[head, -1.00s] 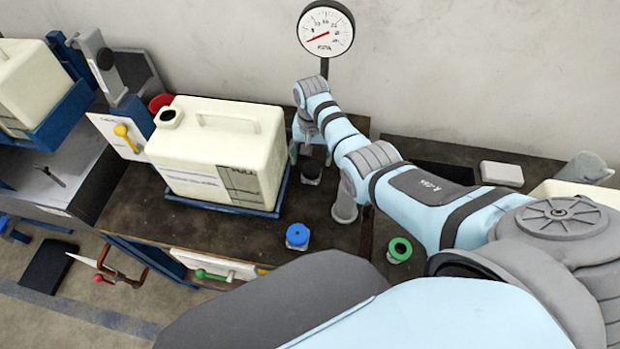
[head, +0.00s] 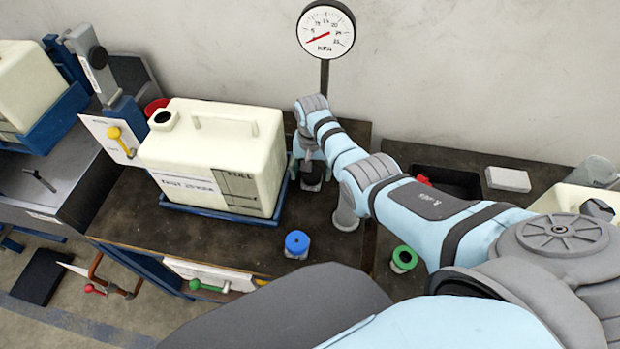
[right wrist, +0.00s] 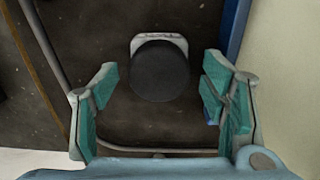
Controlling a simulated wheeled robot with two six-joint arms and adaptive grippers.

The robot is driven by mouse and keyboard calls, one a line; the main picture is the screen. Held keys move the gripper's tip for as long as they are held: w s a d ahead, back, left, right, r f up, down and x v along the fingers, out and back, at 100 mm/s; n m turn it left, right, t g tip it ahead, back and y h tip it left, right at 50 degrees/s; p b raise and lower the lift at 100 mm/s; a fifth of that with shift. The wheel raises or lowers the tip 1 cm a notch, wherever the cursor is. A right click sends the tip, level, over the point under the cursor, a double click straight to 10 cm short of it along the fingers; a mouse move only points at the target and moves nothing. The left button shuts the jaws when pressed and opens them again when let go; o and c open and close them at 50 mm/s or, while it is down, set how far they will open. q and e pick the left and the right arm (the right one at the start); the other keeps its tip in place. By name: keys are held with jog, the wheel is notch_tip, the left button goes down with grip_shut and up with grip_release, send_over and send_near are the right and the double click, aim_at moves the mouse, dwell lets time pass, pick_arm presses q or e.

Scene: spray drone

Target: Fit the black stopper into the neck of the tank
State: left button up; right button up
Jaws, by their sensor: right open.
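The black stopper (right wrist: 160,72) sits on a small pale square base; in the head view it shows (head: 312,180) partly behind my gripper, right of the tank. The cream tank (head: 215,150) stands in a blue tray (head: 225,212), its open neck (head: 163,119) at its top left corner. My right gripper (head: 308,160) is open above the stopper. In the right wrist view its teal-padded fingers (right wrist: 160,80) are spread left and right of the stopper, with a gap on each side. My left gripper is not in view.
A blue-topped piece (head: 297,243) and a green ring-shaped piece (head: 404,257) stand on the dark bench in front. A pressure gauge (head: 326,32) stands behind. A grey clamp-like fixture (head: 95,65) and a red cup (head: 156,106) are left of and behind the tank.

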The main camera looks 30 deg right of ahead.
aim_at(312, 173)
jog(key=shift+p, duration=0.35)
dwell(0.5)
grip_shut()
jog(key=shift+r+p, duration=3.1)
jog(key=shift+p, duration=0.2)
